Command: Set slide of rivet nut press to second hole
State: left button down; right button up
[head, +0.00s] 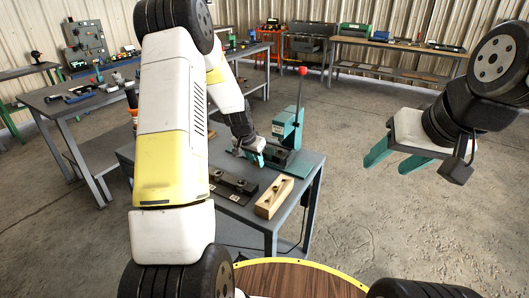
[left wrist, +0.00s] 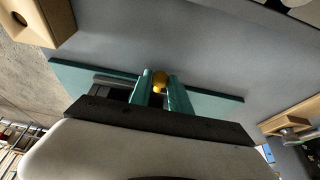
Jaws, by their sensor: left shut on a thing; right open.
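The rivet nut press (head: 287,128) is a teal machine with an upright lever and red ball (head: 303,70), on a grey table. My left gripper (head: 250,156) is low at the left of its base. In the left wrist view its two teal fingers (left wrist: 159,92) are closed around a small yellow-orange knob (left wrist: 159,78) above the teal base plate (left wrist: 215,91). The slide and its holes are mostly hidden by the fingers and gripper body, so its position cannot be told. My right gripper (head: 388,166) is open and empty, in the air over bare floor at the right.
On the same table (head: 228,212) are a dark fixture strip (head: 233,189) and a wooden block (head: 274,197) in front of the press. Workbenches with tools stand at the left (head: 62,103) and back right (head: 400,46). Floor between is clear.

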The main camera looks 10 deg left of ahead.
dwell(0.7)
pick_arm(q)
jog(key=d, duration=0.2)
jog(key=s+d, duration=0.1)
jog(key=d, duration=0.1)
jog(key=s+d, duration=0.1)
jog(key=d, duration=0.1)
jog(key=shift+s, duration=0.1)
jog(key=c, duration=1.2)
grip_release()
jog(key=shift+d, duration=0.15)
jog(key=shift+c, duration=0.2)
jog(key=shift+r, duration=0.1)
jog(key=v, duration=0.7)
jog(key=shift+r, duration=0.3)
jog(key=shift+s+r, duration=0.1)
jog(key=shift+s, duration=0.05)
